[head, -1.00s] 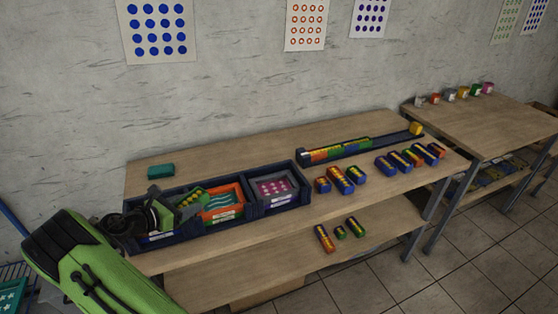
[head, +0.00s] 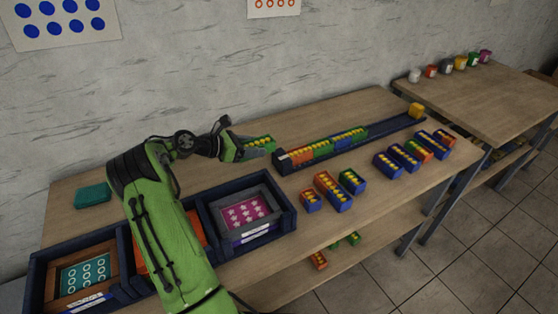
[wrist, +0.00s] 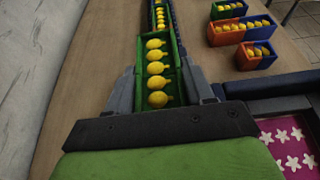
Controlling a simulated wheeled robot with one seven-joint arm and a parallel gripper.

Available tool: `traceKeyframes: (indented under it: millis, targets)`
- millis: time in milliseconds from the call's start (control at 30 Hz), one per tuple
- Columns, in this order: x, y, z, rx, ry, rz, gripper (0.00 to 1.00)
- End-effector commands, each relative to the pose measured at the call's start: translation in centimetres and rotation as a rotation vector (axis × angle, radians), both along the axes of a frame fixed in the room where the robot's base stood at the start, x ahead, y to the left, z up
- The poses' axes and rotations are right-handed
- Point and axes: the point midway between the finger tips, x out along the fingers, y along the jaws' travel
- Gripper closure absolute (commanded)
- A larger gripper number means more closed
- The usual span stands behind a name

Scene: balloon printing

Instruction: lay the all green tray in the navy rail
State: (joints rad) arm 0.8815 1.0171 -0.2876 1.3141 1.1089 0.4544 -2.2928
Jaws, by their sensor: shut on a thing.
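My gripper (head: 246,146) is shut on the all green tray (head: 262,142), a small green tray holding a row of yellow pieces. In the wrist view the green tray (wrist: 175,75) sits between both fingers, pointing away from me. The navy rail (head: 386,130) lies along the back of the table. The held tray is beside the rail's near left end, seemingly above the tabletop; the exact gap is hard to tell. The rail holds a red-orange tray (head: 297,158), a green section and a blue section in a row, with a yellow block (head: 416,110) at its far end.
Several small coloured trays stand in front of the rail, including a blue one (head: 387,166) and a red-blue one (head: 333,192). A navy crate (head: 291,214) with printed panels is at the front left. A teal block (head: 93,195) lies at the back left.

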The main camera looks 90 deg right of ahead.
Motion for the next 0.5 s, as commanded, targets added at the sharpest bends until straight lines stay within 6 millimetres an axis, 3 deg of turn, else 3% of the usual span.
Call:
traceKeyframes:
  millis: [200, 500]
  targets:
    - [-0.1, 0.0, -4.6, 0.002, 0.001, -0.001, 0.79]
    - [0.0, 0.0, -9.2, 0.0, 0.0, -0.001, 0.79]
